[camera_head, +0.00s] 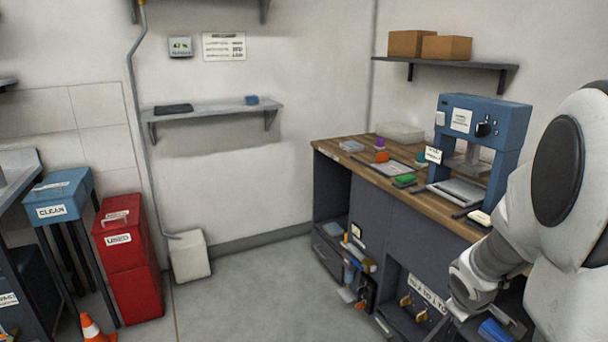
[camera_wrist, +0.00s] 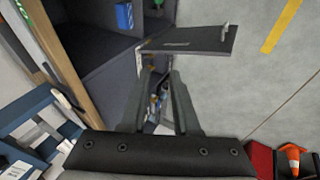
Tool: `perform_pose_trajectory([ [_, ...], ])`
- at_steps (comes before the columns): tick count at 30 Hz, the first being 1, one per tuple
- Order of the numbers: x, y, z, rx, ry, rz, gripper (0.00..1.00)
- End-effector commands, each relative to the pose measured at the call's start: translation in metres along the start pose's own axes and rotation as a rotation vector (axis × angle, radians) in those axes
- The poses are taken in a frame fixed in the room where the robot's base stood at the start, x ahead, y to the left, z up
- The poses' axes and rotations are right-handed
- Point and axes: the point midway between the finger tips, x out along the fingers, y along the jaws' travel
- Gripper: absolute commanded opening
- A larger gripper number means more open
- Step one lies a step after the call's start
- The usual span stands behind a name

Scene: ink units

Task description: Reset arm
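My arm (camera_head: 490,260) reaches down at the right of the head view, in front of the workbench's lower storage. In the wrist view my gripper (camera_wrist: 160,82) has its two dark fingers apart, with a visible gap between them. Nothing is held in the gap; small blue and pale items (camera_wrist: 157,103) show through it, farther off. In the head view the fingertips are not clear. A blue object (camera_head: 494,330) lies near the wrist at the lower right edge.
The wooden-topped workbench (camera_head: 340,151) carries a blue press-like machine (camera_head: 512,115) close to my arm. In the wrist view a dark panel (camera_wrist: 195,42) sticks out beyond the fingers. A red box (camera_head: 128,255) and an orange cone (camera_head: 92,330) stand left; the middle floor (camera_head: 250,290) is clear.

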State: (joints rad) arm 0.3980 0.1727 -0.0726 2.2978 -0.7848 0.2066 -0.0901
Motion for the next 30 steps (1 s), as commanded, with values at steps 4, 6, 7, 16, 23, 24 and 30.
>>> perform_pose_trajectory([
  [4,-0.057,-0.009,-0.015,0.1,0.024,0.017,0.3],
  [6,-0.081,-0.017,-0.017,0.148,0.033,0.012,0.3],
  [7,-0.091,-0.021,-0.018,0.168,0.037,0.007,0.3],
  [16,-0.185,-0.079,-0.014,0.342,0.099,-0.103,0.3],
  [23,-0.24,-0.131,0.001,0.419,0.142,-0.243,0.3],
  [24,-0.248,-0.14,0.004,0.426,0.149,-0.268,0.3],
  [30,-0.292,-0.154,0.009,0.448,0.161,-0.352,0.3],
])
